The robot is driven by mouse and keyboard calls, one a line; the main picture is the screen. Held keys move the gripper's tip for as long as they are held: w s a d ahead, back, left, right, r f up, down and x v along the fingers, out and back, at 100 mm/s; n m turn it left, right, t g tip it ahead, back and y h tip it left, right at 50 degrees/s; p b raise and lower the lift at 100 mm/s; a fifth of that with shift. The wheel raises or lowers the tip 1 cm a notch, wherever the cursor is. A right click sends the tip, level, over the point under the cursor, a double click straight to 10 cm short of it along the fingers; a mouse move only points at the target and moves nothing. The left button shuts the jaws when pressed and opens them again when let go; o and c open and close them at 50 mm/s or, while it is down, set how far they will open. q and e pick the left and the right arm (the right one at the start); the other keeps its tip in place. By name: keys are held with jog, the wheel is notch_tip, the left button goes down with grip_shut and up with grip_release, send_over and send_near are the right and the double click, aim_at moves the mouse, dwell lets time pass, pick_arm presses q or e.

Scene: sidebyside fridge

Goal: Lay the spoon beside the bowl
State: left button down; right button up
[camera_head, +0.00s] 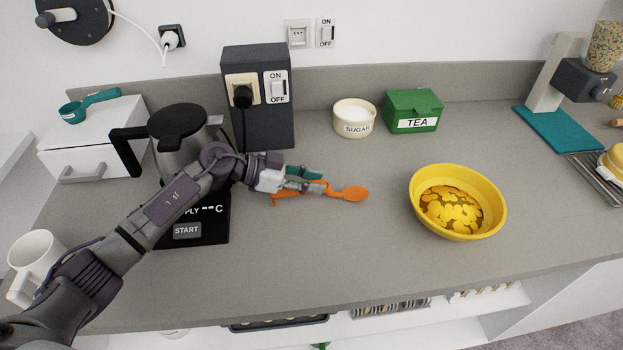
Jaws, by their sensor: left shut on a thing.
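The orange spoon (352,194) is at the middle of the counter, its bowl end pointing right. My left gripper (312,186) is shut on the spoon's handle, and its fingers hide part of it. I cannot tell whether the spoon touches the counter or is held just above it. The yellow bowl (421,183) stands on the counter to the right, with yellow flake-like pieces inside. A clear gap lies between the spoon's tip and the bowl. My right gripper is out of the picture.
A kettle (172,130) on a black base (214,220) stands behind my left arm. A sugar pot (354,118) and green tea box (412,110) stand at the back. A white mug (36,259) is at left. The counter (370,245) before the bowl is free.

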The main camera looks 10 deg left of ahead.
pick_arm(q)
jog(key=shift+f, duration=0.2)
jog(key=c, duration=0.8)
grip_release()
